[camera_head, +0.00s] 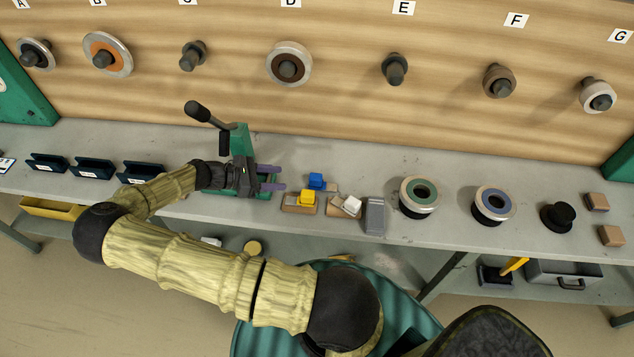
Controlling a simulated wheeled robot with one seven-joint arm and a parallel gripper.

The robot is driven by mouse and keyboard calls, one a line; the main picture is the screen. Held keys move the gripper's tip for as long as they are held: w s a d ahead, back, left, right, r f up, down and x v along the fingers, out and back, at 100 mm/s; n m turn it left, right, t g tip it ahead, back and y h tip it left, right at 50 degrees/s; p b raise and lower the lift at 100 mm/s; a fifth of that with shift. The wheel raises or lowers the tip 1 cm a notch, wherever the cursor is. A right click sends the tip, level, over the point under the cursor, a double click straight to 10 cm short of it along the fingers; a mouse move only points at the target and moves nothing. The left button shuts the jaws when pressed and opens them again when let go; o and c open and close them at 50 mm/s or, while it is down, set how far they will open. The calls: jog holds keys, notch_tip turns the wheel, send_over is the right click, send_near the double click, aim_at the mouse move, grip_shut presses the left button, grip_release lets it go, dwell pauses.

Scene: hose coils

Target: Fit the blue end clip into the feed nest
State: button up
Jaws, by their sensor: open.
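The blue end clip (316,180) sits on the grey bench, behind the yellow clip, on what looks like a small brown block partly hidden by it. My gripper (277,178) is open and empty, its two purple-grey fingers pointing right towards the blue clip with a short gap between. The gripper is in front of the green lever press (238,142) and hides part of it. I cannot tell for sure which part is the feed nest; it may be on the press, behind my gripper.
A yellow clip (307,196) and a white clip (351,204) sit on brown blocks close by. A grey block (375,216) stands to their right. Ringed coils (418,195) and a black knob (557,217) are farther right. Dark bins (92,167) line the left. A pegged wooden board (345,60) rises behind.

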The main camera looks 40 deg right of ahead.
jog(key=p, duration=0.2)
send_near(313, 177)
jog(key=x, duration=0.4)
jog(key=shift+s+a+f, duration=0.1)
jog(key=shift+a, duration=0.05)
jog(key=shift+s+d+f, duration=0.1)
jog(key=shift+d+f, duration=0.2)
jog(key=x, duration=0.1)
jog(key=p+x, duration=0.1)
jog(key=x, duration=0.1)
jog(key=p+x, duration=0.1)
jog(key=shift+d+r, duration=0.2)
jog(key=shift+d, duration=0.3)
jog(key=shift+s+d+f, duration=0.15)
jog(key=shift+d+f, duration=0.05)
grip_shut()
